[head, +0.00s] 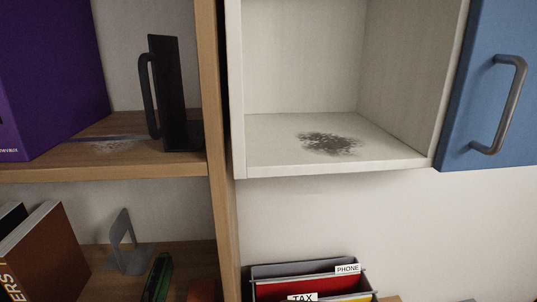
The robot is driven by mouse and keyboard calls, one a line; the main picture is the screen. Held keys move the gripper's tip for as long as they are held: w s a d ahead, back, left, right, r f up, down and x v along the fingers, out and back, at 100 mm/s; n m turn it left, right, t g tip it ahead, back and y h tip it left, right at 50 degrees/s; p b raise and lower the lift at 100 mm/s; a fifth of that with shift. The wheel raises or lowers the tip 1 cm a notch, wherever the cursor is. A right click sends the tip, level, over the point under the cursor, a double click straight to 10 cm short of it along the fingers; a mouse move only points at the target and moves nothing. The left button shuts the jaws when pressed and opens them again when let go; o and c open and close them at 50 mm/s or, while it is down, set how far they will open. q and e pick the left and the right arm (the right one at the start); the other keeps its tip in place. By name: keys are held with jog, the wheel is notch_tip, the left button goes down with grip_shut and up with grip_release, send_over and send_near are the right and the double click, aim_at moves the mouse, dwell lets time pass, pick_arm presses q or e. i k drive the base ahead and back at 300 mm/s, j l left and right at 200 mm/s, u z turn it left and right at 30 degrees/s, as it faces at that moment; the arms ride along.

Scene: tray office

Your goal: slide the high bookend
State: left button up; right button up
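A black bookend (172,95) stands upright on the upper wooden shelf (60,166) at the left. It has a tall flat plate, a dark loop handle (149,95) on its left side and a foot at its base. It stands close to the shelf's right side panel. A smaller grey bookend (125,245) stands on the lower shelf. Neither of my grippers is in view.
A purple box (52,75) stands left of the black bookend, with a pale scuffed patch between them. A white cabinet (400,159) with a dark stain inside has its blue door (471,90) open at the right. Labelled folders (310,285) stand below.

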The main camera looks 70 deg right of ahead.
aim_at(179, 133)
jog(key=k+l+z, duration=0.1)
jog(key=z, duration=0.3)
jog(key=l+z, duration=0.2)
jog(key=z, duration=0.2)
jog(key=l+z, duration=0.15)
jog(key=z, duration=0.3)
jog(key=k+l, duration=0.05)
